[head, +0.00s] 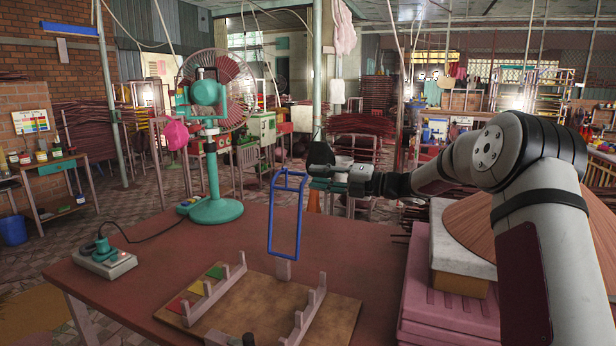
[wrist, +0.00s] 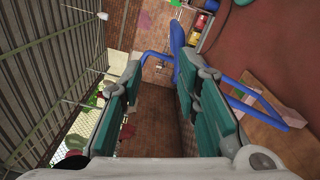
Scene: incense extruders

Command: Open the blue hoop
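The blue hoop (head: 271,222) is a tall, narrow rectangular frame standing nearly upright at the back of a wooden board (head: 258,292) on the table. My gripper (head: 316,168) is at the hoop's upper right end in the head view, level with its top bars. In the wrist view my gripper (wrist: 158,72) is open, with teal pads apart and nothing clamped between them. The hoop (wrist: 177,38) shows there beyond the fingertips, with a bar crossing the gap and more frame right of the right finger. The head view does not settle whether a finger touches it.
The board carries pale notched rails (head: 310,312) and coloured patches (head: 194,287). A green fan (head: 215,208) and a corded grey box (head: 105,262) stand on the red table (head: 150,240). Pink stacked blocks (head: 450,300) are at right, below my arm. The table's front left is clear.

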